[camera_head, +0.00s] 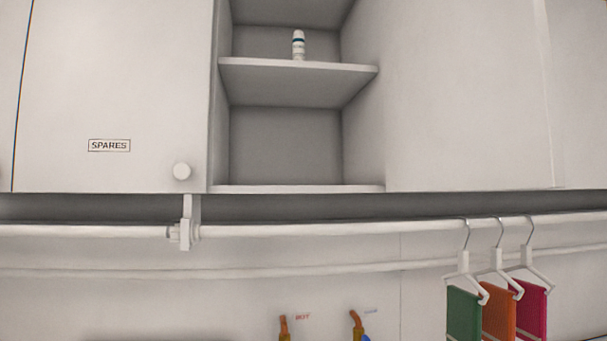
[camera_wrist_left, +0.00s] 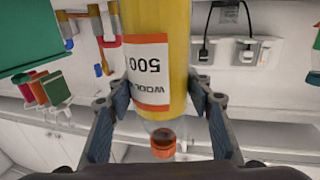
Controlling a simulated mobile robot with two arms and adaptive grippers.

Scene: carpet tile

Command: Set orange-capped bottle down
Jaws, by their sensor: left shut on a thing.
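The orange-capped bottle (camera_wrist_left: 178,45) is in the left wrist view, with a yellow body, a white label with an orange border reading 500, and an orange cap (camera_wrist_left: 163,143). The label is upside down in the picture and the cap points to the picture's bottom. My left gripper (camera_wrist_left: 158,108) is shut on the bottle, one dark finger on each side. The far end of the bottle runs out of the top of the picture. Neither gripper nor the bottle shows in the head view.
In the head view an open shelf (camera_head: 300,67) holds a small white bottle (camera_head: 298,45); the compartment below is empty. A rail (camera_head: 330,228) with several hangers runs under the cabinets. In the left wrist view, wall sockets (camera_wrist_left: 228,50) and a counter (camera_wrist_left: 255,130) lie behind the bottle.

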